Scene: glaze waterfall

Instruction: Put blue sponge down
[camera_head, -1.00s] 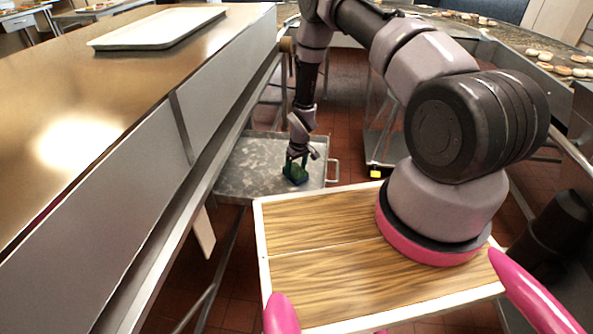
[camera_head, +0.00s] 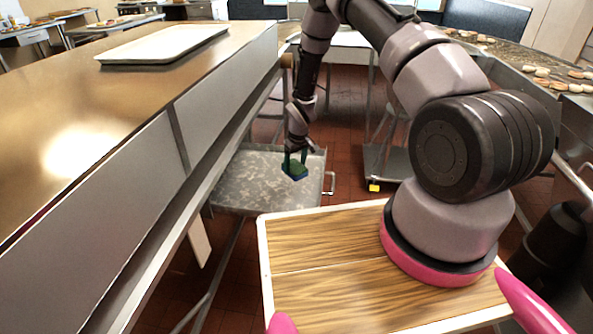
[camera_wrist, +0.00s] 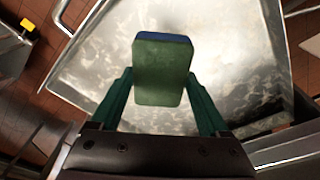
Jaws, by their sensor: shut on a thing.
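The sponge (camera_head: 295,171), green on one face and blue on the other, is between the fingers of my gripper (camera_head: 295,160). In the wrist view the sponge (camera_wrist: 161,70) shows its green face, with a blue edge at the top. The two green fingers of my gripper (camera_wrist: 160,92) are shut on its sides. The sponge is above a worn grey metal tray-like surface (camera_head: 250,190). I cannot tell the exact gap between the sponge and that surface.
A long metal counter (camera_head: 130,75) with a pale tray (camera_head: 165,44) runs along the left. A metal handle (camera_head: 331,183) sticks out at the grey surface's right edge. A lower shelf (camera_head: 390,163) with a yellow block (camera_head: 374,188) stands to the right. Most of the grey surface is bare.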

